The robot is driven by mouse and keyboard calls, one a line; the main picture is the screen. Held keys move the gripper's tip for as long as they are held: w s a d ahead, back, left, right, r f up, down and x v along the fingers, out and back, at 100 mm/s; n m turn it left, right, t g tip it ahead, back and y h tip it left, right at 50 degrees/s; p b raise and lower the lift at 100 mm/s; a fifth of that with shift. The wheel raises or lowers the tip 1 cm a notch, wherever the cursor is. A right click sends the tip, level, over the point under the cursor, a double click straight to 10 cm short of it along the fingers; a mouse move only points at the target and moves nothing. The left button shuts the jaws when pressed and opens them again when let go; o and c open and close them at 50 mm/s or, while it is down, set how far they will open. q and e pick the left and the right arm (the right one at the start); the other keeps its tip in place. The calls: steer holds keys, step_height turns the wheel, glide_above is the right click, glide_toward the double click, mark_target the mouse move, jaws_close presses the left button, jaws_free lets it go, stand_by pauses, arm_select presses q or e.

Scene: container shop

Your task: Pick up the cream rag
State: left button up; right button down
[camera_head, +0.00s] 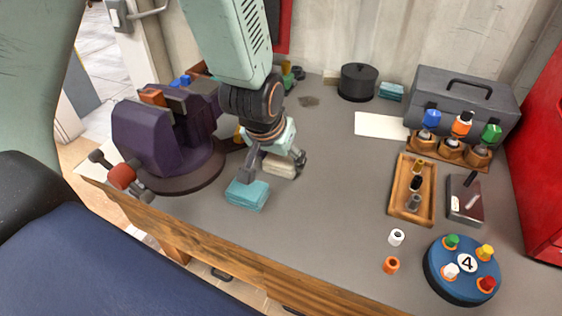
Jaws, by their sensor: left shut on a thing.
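The cream rag (279,168) is a small folded pad near the middle of the grey workbench, partly hidden by my left gripper. My left gripper (272,168) points down from above with a finger on either side of the cream rag and is shut on it. I cannot tell whether the rag touches the bench or is slightly raised. A folded teal rag (247,195) lies just in front of it, close to the near finger. My right gripper is not in view.
A purple vise (160,140) stands left of the gripper. A black pot (357,82), a grey toolbox (463,98), a wooden tray (398,204) and a round blue peg base (437,281) stand to the right. The bench (335,215) between is clear.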

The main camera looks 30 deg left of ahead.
mark_target(279, 160)
arm_select(q)
steer(key=shift+w+f, duration=0.1)
steer(key=shift+w, duration=0.05)
steer(key=shift+c, duration=1.3)
steer(key=shift+a, duration=0.1)
steer(key=shift+c, duration=0.5)
steer(key=shift+s, duration=0.2)
step_height(279, 160, up, 8)
steer(key=p, duration=0.5)
steer(key=shift+w+r+p, duration=0.2)
steer(key=shift+r+p, duration=0.8)
steer(key=shift+p, duration=0.15)
steer(key=shift+s, duration=0.1)
